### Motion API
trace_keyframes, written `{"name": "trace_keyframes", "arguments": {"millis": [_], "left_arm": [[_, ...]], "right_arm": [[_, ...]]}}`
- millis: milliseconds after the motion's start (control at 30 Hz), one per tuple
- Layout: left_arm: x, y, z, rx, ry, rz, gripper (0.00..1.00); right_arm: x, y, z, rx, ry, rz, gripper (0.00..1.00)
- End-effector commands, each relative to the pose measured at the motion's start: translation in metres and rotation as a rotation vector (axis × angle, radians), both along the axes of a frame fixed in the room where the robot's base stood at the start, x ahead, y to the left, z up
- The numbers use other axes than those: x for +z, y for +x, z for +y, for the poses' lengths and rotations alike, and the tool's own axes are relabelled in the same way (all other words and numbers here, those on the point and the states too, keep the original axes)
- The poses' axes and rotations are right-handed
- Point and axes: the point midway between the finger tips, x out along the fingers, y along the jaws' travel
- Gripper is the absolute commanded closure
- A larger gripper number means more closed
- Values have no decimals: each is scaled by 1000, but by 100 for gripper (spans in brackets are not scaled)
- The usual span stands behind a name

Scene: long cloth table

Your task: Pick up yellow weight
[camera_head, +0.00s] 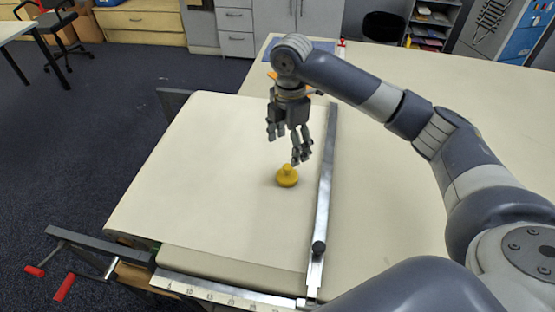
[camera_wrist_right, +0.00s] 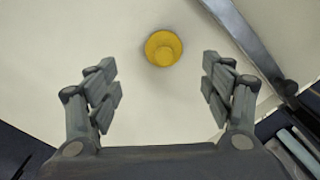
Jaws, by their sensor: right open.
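The yellow weight (camera_head: 287,177) stands upright on the pale cloth table, left of a metal bar. It is round with a small knob on top. My right gripper (camera_head: 289,147) is above the weight and slightly behind it, with its fingers pointing down. In the right wrist view the weight (camera_wrist_right: 163,48) shows beyond the fingertips, roughly centred between them. The right gripper (camera_wrist_right: 160,88) is open and empty, and its fingers do not touch the weight. My left gripper is not in view.
A long metal bar (camera_head: 324,195) with a black knob runs along the table just right of the weight. A metal ruler edge (camera_head: 220,293) lies at the front. The cloth surface (camera_head: 200,170) left of the weight is clear. Red-handled clamps (camera_head: 64,287) stick out at the front left.

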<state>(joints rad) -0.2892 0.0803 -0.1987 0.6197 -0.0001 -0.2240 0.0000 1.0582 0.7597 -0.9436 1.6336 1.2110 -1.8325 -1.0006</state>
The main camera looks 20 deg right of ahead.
Motion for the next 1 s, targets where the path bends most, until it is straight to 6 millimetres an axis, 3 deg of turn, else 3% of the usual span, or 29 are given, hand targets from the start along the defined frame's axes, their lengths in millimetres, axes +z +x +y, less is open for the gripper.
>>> {"name": "trace_keyframes", "arguments": {"millis": [33,200,533,700,1000], "left_arm": [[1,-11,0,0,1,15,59],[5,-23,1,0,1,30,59],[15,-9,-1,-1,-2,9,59],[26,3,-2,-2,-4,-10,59],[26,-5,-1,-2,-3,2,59]], "right_arm": [[-6,-1,0,-1,-2,6,26],[-33,-2,0,0,-2,6,26],[-64,-3,0,-1,-2,5,26],[-90,-5,2,-1,-2,4,26],[-106,-4,2,1,-1,1,26]]}}
